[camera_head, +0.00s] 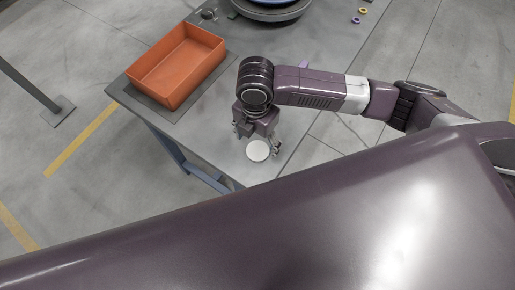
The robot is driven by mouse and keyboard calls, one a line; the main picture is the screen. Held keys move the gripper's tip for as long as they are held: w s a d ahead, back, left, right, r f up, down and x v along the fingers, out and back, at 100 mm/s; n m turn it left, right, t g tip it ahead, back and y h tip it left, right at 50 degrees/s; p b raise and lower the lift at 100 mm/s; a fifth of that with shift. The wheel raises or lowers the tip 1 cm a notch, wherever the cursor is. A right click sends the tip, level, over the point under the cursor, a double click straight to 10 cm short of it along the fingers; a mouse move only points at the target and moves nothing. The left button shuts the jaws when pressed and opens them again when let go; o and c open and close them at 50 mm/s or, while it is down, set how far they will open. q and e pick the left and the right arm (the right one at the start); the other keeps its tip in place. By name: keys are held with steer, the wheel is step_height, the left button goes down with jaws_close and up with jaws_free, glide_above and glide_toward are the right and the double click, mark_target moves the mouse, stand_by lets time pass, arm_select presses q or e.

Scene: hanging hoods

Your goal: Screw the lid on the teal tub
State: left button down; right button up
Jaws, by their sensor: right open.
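A round white disc (258,151), which looks like the lid, lies near the front edge of the grey table. My right gripper (260,141) is open and points down right over it, with a finger on either side. I cannot tell whether the fingers touch the disc. No teal tub can be made out in this view. My left gripper is not in view.
An orange open bin (140,73) stands on a dark mat at the table's left. A large round grey-and-blue object (270,14) is at the back. Small purple (355,20) and yellow (363,10) rings lie at the back right. The table between bin and arm is clear.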

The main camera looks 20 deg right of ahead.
mark_target(257, 151)
steer(key=shift+f, duration=0.25)
step_height(257, 151, down, 4)
steer(key=shift+d+r+p, duration=0.15)
steer(key=shift+p, duration=0.55)
steer(key=shift+f, duration=0.45)
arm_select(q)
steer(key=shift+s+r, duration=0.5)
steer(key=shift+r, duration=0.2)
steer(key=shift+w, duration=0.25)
arm_select(e)
steer(key=shift+c, duration=0.6)
steer(key=c, duration=0.8)
